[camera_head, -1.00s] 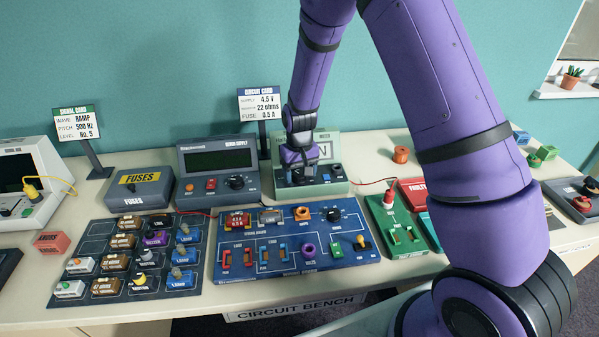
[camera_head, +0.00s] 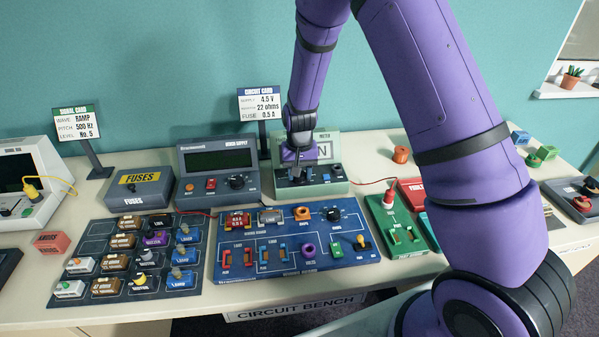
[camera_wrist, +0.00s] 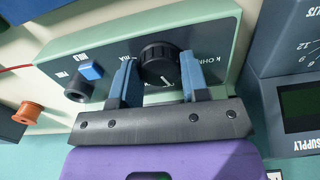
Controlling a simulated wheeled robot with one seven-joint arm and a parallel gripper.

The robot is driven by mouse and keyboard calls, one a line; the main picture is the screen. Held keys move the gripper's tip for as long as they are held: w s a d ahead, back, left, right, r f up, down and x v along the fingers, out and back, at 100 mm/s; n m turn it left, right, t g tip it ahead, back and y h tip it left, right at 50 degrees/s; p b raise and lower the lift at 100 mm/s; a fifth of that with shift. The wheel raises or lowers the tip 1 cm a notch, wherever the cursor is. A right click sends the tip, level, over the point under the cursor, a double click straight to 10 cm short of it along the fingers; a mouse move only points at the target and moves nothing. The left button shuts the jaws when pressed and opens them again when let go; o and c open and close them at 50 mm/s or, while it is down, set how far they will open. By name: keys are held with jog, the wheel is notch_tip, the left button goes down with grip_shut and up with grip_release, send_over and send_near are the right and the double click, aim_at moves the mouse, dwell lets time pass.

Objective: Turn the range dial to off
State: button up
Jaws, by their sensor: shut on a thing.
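The green meter (camera_head: 333,172) stands at the back of the bench, its screen partly hidden behind my gripper (camera_head: 297,175). The range dial is a round black ribbed knob (camera_wrist: 160,62) on the meter's dark front panel in the wrist view. My gripper (camera_wrist: 157,75) is shut on it, one blue-grey finger on each side. "OHM" lettering shows by the right finger. The dial's pointer setting is too small to read. In the head view the gripper hides the dial.
A blue button (camera_wrist: 91,71) and a black socket (camera_wrist: 77,91) sit beside the dial. The bench supply (camera_head: 217,170) stands close left of the meter. The blue circuit board (camera_head: 290,262) lies in front. An orange spool (camera_head: 401,154) is to the right.

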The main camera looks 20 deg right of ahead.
jog(key=shift+m, duration=1.8)
jog(key=o, duration=0.9)
jog(key=shift+r, duration=5.45)
